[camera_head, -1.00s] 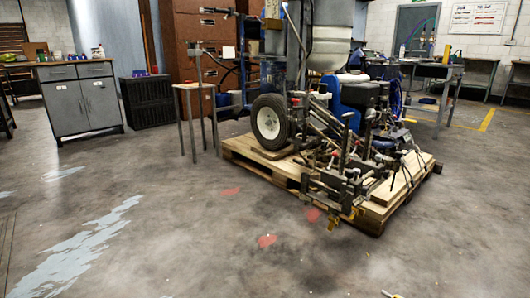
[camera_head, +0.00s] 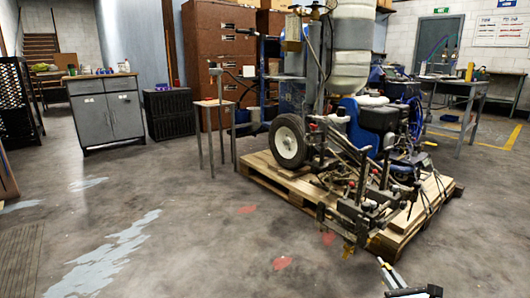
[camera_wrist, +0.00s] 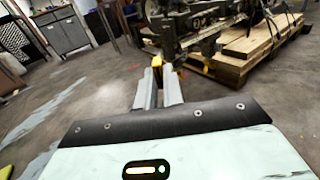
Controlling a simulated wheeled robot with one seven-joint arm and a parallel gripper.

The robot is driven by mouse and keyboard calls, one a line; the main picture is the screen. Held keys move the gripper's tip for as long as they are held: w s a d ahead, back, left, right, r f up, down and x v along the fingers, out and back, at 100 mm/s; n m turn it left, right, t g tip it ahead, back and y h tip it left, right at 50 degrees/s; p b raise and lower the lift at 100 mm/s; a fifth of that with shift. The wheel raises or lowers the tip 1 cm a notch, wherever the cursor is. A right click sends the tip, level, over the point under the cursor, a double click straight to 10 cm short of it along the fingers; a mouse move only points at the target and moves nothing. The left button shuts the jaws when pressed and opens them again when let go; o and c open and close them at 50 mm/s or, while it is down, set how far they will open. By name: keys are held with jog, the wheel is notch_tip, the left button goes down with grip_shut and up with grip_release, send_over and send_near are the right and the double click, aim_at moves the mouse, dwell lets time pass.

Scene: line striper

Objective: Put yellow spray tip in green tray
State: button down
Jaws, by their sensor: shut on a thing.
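My gripper (camera_wrist: 157,78) is shut on a small yellow piece, which looks like the yellow spray tip (camera_wrist: 157,62), at the ends of its two fingers in the wrist view. It is held above the floor, with the pallet and machine beyond it. In the head view my gripper (camera_head: 382,262) shows at the lower right, in front of the pallet; the tip is too small to make out there. I cannot make out a green tray in either view.
The line striper (camera_head: 350,135) stands on a wooden pallet (camera_head: 262,178), its metal parts jutting forward. A grey cabinet (camera_head: 108,112) with small items on top stands at the left. A small table (camera_head: 212,103) and a workbench (camera_head: 455,86) stand behind. The left floor is open.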

aim_at(389, 268)
jog(key=r+p, duration=0.1)
jog(key=a+r+m+h+p, duration=0.1)
jog(key=r, duration=0.1)
jog(key=shift+a+r+h, duration=0.2)
jog(key=shift+h, duration=0.1)
jog(key=s+r+p, duration=0.3)
jog(key=r+p, duration=0.8)
jog(key=p, duration=0.1)
jog(key=s+r+p, duration=0.3)
jog(key=r+p, duration=0.8)
jog(key=p, duration=0.1)
jog(key=s+r+p, duration=0.2)
jog(key=r+p, duration=0.9)
jog(key=p, duration=0.1)
jog(key=shift+s+p, duration=0.35)
jog(key=shift+s, duration=0.05)
